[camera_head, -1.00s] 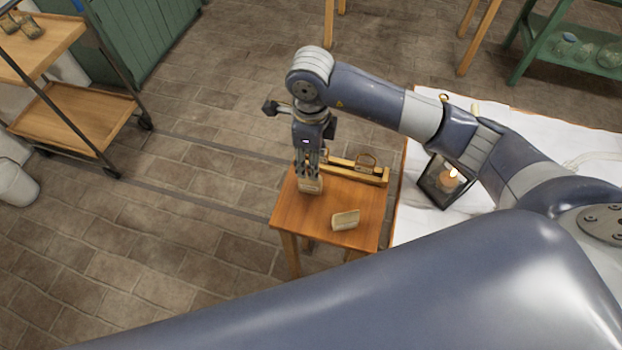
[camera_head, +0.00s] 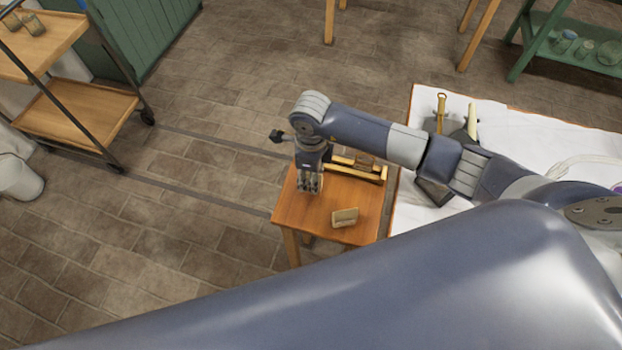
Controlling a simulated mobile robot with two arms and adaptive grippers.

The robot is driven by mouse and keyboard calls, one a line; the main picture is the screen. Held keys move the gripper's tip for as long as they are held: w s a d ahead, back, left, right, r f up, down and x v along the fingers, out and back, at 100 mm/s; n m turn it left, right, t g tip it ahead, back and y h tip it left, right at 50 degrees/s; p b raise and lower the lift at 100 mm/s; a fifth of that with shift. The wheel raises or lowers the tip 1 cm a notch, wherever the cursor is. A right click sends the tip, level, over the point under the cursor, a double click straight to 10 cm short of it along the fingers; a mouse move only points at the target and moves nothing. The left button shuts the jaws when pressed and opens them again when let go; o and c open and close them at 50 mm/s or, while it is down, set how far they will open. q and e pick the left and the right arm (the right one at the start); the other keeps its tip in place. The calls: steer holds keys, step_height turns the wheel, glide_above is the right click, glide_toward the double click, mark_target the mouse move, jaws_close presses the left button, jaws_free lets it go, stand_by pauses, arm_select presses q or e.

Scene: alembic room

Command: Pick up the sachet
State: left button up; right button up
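A small wooden table (camera_head: 288,215) stands in the middle of the view. A beige packet-like item (camera_head: 345,217) lies near its front right, apart from my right gripper. My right gripper (camera_head: 310,188) points down close over the left part of the tabletop. Its fingers cover the spot where a second beige packet showed before, and that packet is now hidden. I cannot tell which packet is the sachet, or whether the fingers are open or closed on one. My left gripper is out of view.
A wooden holder (camera_head: 372,173) sits at the small table's back edge, close to my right gripper. A white-covered table (camera_head: 535,133) stands to the right, with upright items (camera_head: 440,110) on it. A wheeled cart (camera_head: 90,105) is at left. Open floor lies between.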

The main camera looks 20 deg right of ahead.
steer(key=c, duration=0.7)
steer(key=shift+r, duration=0.15)
